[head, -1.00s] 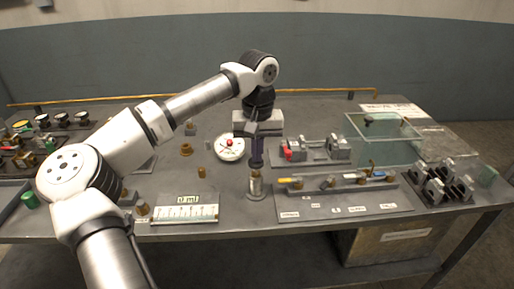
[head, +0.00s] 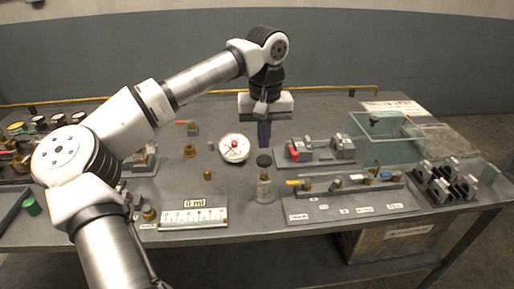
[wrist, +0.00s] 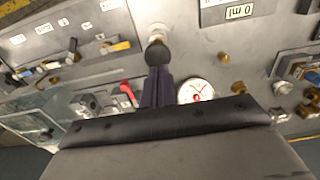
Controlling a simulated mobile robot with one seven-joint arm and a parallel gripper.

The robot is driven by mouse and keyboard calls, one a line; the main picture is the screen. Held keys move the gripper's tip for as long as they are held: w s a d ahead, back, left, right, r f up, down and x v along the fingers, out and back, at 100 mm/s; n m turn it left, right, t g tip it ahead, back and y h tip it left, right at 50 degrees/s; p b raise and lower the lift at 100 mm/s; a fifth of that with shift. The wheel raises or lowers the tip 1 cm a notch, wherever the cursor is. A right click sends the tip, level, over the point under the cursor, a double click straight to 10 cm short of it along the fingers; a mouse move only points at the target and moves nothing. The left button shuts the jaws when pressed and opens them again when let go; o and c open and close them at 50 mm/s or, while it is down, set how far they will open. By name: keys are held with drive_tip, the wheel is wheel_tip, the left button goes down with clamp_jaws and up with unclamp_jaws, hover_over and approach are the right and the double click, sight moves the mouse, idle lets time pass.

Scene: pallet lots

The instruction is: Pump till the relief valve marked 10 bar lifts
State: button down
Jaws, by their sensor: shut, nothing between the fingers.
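My gripper (head: 264,146) is shut and empty, its dark fingers pointing down. In the wrist view its fingers (wrist: 157,88) end close to the black knob (wrist: 159,52); I cannot tell whether they touch. In the head view the knob (head: 264,161) tops an upright pump-like cylinder (head: 264,187), just below the fingertips. A round white gauge (head: 234,149) with a red needle is left of the fingers; its reading is too small. A plate (head: 350,204) holds a row of fittings with yellow and blue handles (head: 386,174). Its labels are unreadable, so I cannot pick out the 10 bar valve.
A scale plate (head: 194,218) with a "0 ml" sign stands front left. Small brass fittings (head: 190,151) stand loose behind it. A red-handled clamp-like device (head: 296,149), a clear tank (head: 385,135) and dark blocks (head: 445,183) occupy the right side.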

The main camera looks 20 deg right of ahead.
sight(267, 159)
wheel_tip(267, 159, up, 8)
drive_tip(key=shift+s+d+f, duration=0.2)
drive_tip(key=shift+s+d, duration=0.1)
drive_tip(key=shift+d, duration=0.1)
idle(1.3)
